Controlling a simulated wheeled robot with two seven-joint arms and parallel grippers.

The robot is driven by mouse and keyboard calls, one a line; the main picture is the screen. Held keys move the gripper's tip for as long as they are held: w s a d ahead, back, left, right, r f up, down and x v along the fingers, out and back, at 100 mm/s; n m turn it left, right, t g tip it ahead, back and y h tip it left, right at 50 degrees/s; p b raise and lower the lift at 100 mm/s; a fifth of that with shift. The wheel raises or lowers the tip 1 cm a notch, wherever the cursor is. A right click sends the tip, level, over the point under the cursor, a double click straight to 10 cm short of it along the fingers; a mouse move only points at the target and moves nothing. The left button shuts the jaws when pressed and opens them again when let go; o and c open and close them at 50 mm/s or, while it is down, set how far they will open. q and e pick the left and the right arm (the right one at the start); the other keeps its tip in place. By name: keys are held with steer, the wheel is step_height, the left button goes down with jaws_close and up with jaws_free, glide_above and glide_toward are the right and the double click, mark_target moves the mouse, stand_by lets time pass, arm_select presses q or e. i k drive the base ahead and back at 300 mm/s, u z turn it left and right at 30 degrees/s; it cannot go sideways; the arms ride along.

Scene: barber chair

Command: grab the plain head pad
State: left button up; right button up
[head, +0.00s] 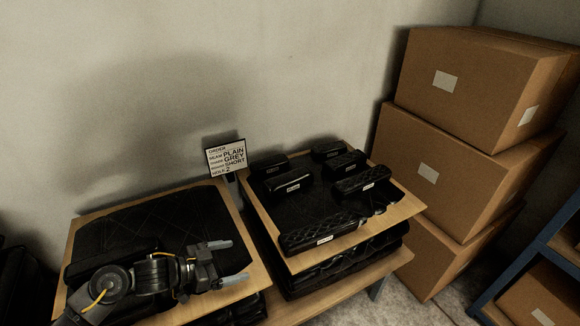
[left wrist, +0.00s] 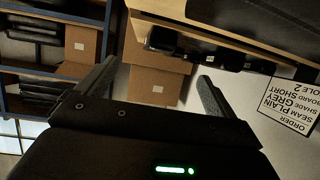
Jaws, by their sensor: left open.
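Several black head pads lie on the right wooden board (head: 408,208). A smooth-looking pad (head: 292,183) with a pale label lies at its left. A diamond-quilted pad (head: 318,232) lies along the front edge, and another labelled pad (head: 361,183) is at the right. The seams of the back pads are too dark to tell. My left gripper (head: 238,262) is open and empty over the left board, left of the pads and apart from them. In the left wrist view its fingers (left wrist: 155,74) are spread with nothing between them. My right gripper is not in view.
An order card (head: 226,158) reading plain, grey, short stands behind the boards. A large black quilted cushion (head: 150,225) lies on the left board (head: 80,232). Stacked cardboard boxes (head: 465,150) stand right, beside a blue shelf (head: 530,255). The wall is behind.

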mark_target(280, 186)
steer(key=i, duration=1)
